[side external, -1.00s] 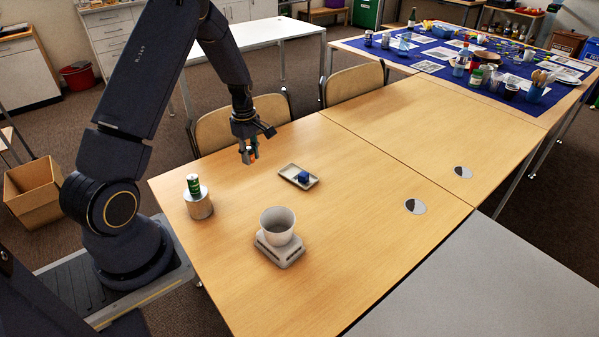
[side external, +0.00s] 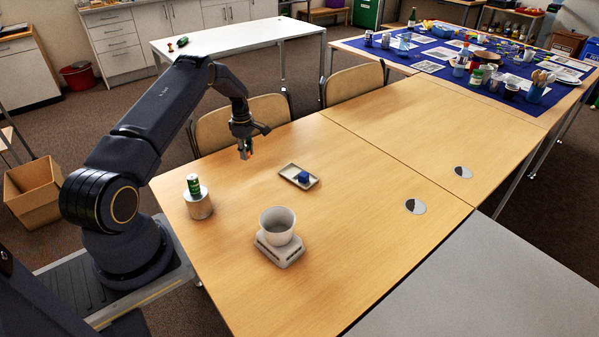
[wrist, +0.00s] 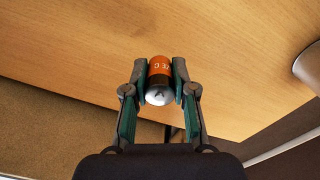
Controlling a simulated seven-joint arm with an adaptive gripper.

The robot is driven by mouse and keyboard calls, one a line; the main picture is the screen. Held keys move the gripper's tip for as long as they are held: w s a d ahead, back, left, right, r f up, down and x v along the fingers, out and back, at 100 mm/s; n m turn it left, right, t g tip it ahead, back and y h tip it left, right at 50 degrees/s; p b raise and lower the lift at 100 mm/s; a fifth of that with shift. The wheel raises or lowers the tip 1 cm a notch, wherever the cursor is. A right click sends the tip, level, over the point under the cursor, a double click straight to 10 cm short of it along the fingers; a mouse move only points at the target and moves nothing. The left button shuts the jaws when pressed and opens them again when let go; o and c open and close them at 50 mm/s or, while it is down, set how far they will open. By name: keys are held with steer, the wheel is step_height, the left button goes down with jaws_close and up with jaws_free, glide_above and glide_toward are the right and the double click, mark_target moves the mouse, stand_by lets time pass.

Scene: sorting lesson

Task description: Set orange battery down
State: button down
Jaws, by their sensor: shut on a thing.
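In the wrist view the orange battery (wrist: 159,72) sits between the two green-padded fingers, its silver end toward the camera. My gripper (wrist: 159,84) is shut on it, with a finger on each side. In the side view my gripper (side external: 245,153) hangs low over the far left part of the wooden table, left of the small tray. There the battery is mostly hidden by the fingers, with a little orange showing. I cannot tell whether the battery touches the table.
A tray (side external: 287,176) holds a blue block (side external: 303,176). A green battery (side external: 194,184) stands on a metal cylinder (side external: 199,207) at the left. A white bowl (side external: 277,225) sits on a scale (side external: 280,252). Chairs (side external: 243,122) stand behind the table.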

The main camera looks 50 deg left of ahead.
mark_target(250, 165)
steer(key=shift+w+a+f, duration=0.35)
steer(key=shift+w+f, duration=0.15)
steer(key=shift+f, duration=1.7)
steer(key=shift+f, duration=0.1)
steer(key=c, duration=0.9)
jaws_free()
steer(key=shift+c, duration=0.2)
